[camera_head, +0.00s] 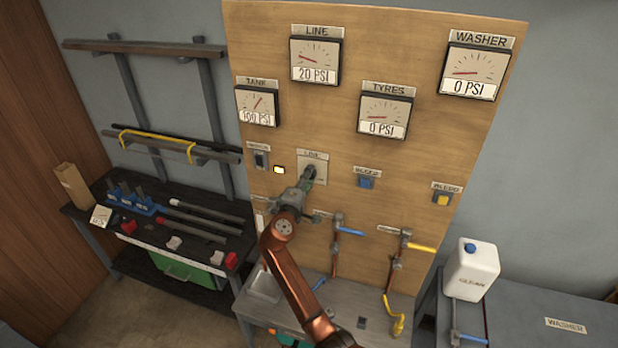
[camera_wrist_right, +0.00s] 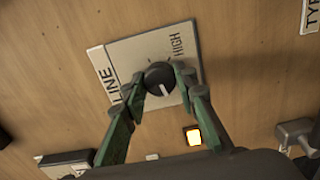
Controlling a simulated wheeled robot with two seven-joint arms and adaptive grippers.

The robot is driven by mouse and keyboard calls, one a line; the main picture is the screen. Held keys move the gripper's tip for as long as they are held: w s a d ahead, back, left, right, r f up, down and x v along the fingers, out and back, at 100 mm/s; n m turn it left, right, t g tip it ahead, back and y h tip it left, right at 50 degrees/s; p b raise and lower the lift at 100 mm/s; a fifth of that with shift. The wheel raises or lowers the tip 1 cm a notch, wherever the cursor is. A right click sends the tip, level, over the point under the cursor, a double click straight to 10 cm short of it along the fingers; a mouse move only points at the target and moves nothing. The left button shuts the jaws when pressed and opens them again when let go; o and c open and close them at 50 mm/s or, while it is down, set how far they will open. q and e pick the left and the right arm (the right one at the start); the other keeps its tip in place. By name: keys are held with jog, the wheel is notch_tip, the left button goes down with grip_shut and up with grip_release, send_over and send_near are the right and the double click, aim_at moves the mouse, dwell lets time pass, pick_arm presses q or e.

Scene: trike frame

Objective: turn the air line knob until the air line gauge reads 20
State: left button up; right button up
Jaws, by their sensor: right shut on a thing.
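The air line gauge (camera_head: 316,60), labelled LINE, is at the top of the wooden board and its display reads 20 PSI. The air line knob (camera_wrist_right: 159,78) is round and black with a pale pointer mark, on a light plate (camera_wrist_right: 195,45) marked LINE and HIGH. My right gripper (camera_wrist_right: 158,80) has its green fingers on both sides of the knob and is shut on it. In the head view my right gripper (camera_head: 308,178) covers most of the knob, below the LINE plate's label. My left gripper is not in view.
Other gauges read TANK (camera_head: 257,105) 100 PSI, TYRES (camera_head: 384,111) 0 PSI and WASHER (camera_head: 473,72) 0 PSI. A lit indicator (camera_head: 279,170) is left of the knob. A blue button (camera_head: 366,183) and blue-handled valve (camera_head: 348,232) are to the right.

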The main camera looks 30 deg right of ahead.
jog(key=o, duration=1.1)
jog(key=shift+o, duration=0.2)
jog(key=v, duration=1.2)
jog(key=shift+w, duration=0.1)
